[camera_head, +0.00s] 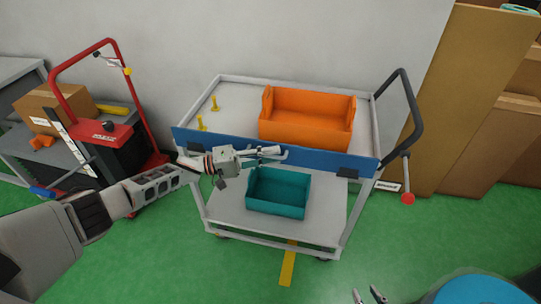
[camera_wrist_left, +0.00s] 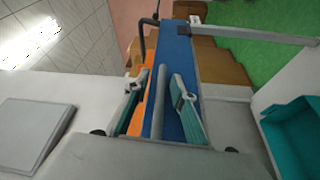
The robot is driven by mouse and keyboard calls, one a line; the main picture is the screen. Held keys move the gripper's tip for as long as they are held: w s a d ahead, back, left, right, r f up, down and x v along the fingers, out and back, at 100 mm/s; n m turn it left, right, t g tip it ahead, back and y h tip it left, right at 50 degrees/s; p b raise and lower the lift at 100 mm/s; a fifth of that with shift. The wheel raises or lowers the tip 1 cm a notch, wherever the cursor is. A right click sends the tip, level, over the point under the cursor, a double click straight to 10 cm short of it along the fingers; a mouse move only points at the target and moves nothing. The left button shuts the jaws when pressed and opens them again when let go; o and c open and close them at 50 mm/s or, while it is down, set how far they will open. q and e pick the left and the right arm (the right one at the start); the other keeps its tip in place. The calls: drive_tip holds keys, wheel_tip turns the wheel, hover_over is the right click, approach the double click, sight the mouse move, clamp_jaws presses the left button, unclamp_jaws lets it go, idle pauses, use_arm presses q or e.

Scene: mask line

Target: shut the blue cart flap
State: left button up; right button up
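The blue flap (camera_head: 315,160) runs along the front edge of the cart's top shelf (camera_head: 228,98), with dark fittings near both ends. I cannot tell its exact tilt. My left gripper (camera_head: 280,153) is in front of the flap near its middle and hides part of it. In the left wrist view, the fingers of the left gripper (camera_wrist_left: 160,82) are apart, and the blue flap (camera_wrist_left: 180,50) and a grey bar show between them. Whether they touch the flap is unclear. Only the fingertips of my right gripper (camera_head: 370,295) show at the bottom edge, apart and empty.
A teal bin (camera_head: 278,208) is on the lower shelf. A dark handle (camera_head: 411,105) rises at the right. A red trolley (camera_head: 110,135) stands left; brown boards (camera_head: 475,80) lean right.

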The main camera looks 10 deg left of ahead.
use_arm(q)
drive_tip(key=shift+a, duration=0.1)
drive_tip(key=v, duration=1.1)
drive_tip(key=shift+s+a, duration=0.15)
drive_tip(key=shift+a, duration=0.25)
drive_tip(key=shift+f, duration=0.1)
drive_tip(key=s+d+f+m+t+y, duration=0.1)
drive_tip(key=s+d+f+t+y, duration=0.3)
drive_tip(key=d, duration=0.3)
drive_tip(key=s+d+f+m+t+y, duration=0.1)
drive_tip(key=s+d+f+t+y, duration=0.15)
drive_tip(key=s+d+f, duration=0.4)
drive_tip(key=s+a+f+m+y, duration=0.1)
drive_tip(key=s+a+f+y, duration=0.1)
drive_tip(key=s, duration=0.3)
drive_tip(key=s+a+f+m+g+y, duration=0.1)
drive_tip(key=s+a+f+m+y, duration=0.1)
drive_tip(key=s+a+y, duration=0.1)
drive_tip(key=s+a+f+m+g+y, duration=0.1)
drive_tip(key=s+a+f+y, duration=0.2)
drive_tip(key=s+a, duration=0.2)
drive_tip(key=s, duration=0.2)
drive_tip(key=shift+s+m, duration=0.3)
